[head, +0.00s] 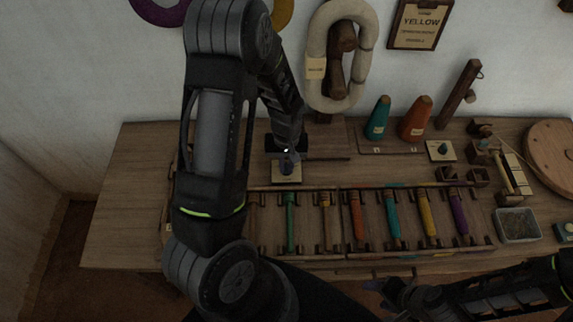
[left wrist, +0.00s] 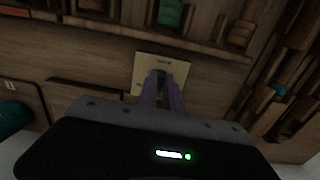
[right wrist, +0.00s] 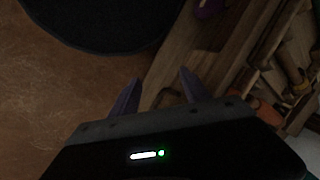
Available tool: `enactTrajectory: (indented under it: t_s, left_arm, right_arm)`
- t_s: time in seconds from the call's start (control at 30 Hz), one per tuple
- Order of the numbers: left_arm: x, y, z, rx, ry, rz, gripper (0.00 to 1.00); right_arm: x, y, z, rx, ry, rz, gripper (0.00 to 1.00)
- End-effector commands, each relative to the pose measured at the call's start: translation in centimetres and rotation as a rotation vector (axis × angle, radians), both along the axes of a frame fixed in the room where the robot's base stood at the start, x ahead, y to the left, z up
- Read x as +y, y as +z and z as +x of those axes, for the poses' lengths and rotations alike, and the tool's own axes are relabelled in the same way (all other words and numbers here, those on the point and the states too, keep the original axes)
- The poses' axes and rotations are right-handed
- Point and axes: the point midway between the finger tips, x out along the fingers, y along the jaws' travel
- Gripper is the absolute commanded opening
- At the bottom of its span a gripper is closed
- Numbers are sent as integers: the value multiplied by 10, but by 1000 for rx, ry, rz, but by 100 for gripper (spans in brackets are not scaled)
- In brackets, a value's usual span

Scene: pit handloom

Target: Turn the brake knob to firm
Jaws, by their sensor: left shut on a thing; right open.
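A small knob on a square cream plate (head: 285,178) sits on the bench, left of the middle in the head view. My left gripper (head: 287,160) reaches down over it and is shut on the knob. In the left wrist view the two fingers (left wrist: 163,84) stand close together at the centre of the plate (left wrist: 181,68). The fingers hide most of the knob, and I cannot read the marks on the plate. My right gripper (right wrist: 157,84) is open and empty, over the floor near the bench's front edge.
A rack of several coloured bobbins (head: 393,216) lies in front of the plate. A teal cone (head: 378,121) and an orange cone (head: 416,120) stand behind. Another plate with a dark green knob (head: 442,149) is to the right. The bench's left end is clear.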

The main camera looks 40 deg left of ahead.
Motion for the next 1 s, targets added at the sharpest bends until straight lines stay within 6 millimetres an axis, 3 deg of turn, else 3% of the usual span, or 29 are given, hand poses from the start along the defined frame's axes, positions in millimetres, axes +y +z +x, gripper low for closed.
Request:
enactTrajectory:
  t_s: [0.37, 1.0]
  left_arm:
    - [1, -1, 0, -1, -169, 0, 0]
    - [4, -1, 0, -2, -750, 0, 0]
  right_arm:
    - [0, -9, 0, 0, 0, 0, 55]
    - [0, -29, 0, -2, -1, 0, 55]
